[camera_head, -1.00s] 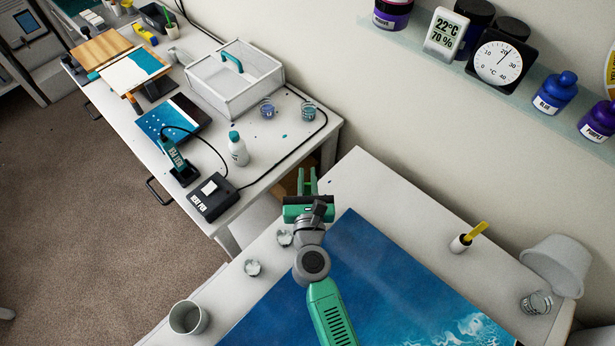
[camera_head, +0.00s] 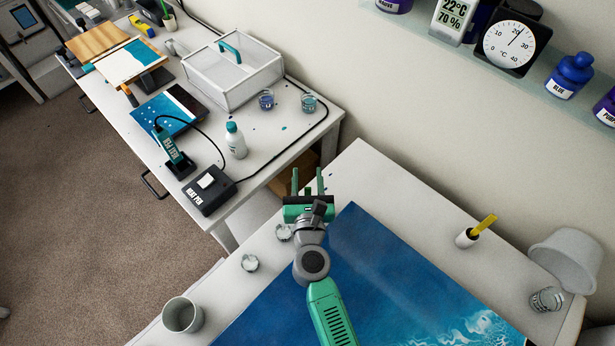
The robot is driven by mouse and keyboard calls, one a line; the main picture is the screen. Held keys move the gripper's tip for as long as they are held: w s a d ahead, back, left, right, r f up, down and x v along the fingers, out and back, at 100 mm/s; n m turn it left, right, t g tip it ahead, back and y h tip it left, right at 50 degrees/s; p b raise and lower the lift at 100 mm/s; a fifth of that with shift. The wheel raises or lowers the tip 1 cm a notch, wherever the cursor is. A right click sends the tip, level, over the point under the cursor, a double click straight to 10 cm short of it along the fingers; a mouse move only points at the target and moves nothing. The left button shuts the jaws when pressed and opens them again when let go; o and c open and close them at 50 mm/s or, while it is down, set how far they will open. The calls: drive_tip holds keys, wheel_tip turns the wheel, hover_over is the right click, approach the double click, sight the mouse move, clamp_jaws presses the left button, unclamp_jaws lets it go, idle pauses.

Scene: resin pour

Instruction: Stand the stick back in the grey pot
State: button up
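A grey pot (camera_head: 183,316) stands at the front left of the near table, open-topped; I see no stick rising from it. A yellow stick (camera_head: 483,226) leans tilted in a small white holder (camera_head: 466,238) at the right of the near table. I cannot tell whether this is the task's stick, and no loose stick shows clearly. My green gripper (camera_head: 308,180) is open and empty, its fingers pointing away over the near table's far-left edge, apart from both the pot and the yellow stick.
A large blue resin panel (camera_head: 375,270) covers much of the near table. Small clear cups (camera_head: 250,263) lie left of it. A white tub (camera_head: 565,258) and a glass (camera_head: 546,299) are at right. The far table holds a heat pen (camera_head: 174,155), bottle (camera_head: 236,141) and mesh box (camera_head: 232,78).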

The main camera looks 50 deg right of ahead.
drive_tip(key=v, duration=0.7)
drive_tip(key=shift+s+a, duration=0.25)
drive_tip(key=shift+s, duration=0.05)
idle(0.8)
